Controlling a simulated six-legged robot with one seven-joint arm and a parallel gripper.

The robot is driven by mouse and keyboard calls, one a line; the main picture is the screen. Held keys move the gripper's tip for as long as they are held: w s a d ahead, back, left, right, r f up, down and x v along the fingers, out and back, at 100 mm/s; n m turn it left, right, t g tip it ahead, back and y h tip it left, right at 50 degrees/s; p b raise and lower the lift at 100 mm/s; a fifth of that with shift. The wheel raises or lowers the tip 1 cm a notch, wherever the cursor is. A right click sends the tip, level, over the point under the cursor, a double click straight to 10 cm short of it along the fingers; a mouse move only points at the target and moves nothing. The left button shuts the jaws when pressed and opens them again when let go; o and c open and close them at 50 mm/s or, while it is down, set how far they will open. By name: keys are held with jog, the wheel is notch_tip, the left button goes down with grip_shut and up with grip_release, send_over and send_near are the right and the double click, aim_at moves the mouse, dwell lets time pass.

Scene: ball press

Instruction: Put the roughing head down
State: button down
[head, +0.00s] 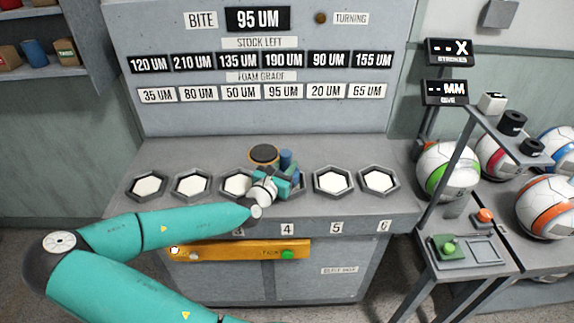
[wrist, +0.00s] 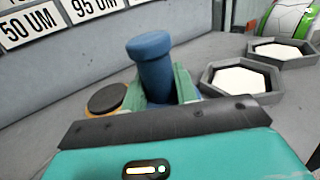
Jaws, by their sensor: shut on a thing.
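The roughing head, which I take to be the blue piece with a round-topped knob (wrist: 152,62), stands up between my gripper's (wrist: 158,88) two green fingers in the wrist view. My gripper is shut on it. In the head view the blue piece (head: 286,158) shows just behind my gripper (head: 280,178), over the grey bench at the fourth hexagonal tray. My gripper hides most of that tray and the lower end of the head, so I cannot tell if the head touches anything.
Hexagonal trays with white pads line the bench, such as the fifth (head: 333,181) and sixth (head: 379,181). A black-topped round disc (head: 264,154) stands behind my gripper. A panel with labels (head: 258,19) rises behind. A rack with balls (head: 448,171) is at right.

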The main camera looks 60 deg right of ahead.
jog(key=shift+f, duration=0.3)
jog(key=shift+f, duration=0.15)
jog(key=c, duration=1.1)
grip_release()
jog(key=shift+f, duration=0.1)
jog(key=shift+a, duration=0.2)
jog(key=a, duration=1.1)
jog(key=shift+w+a, duration=0.3)
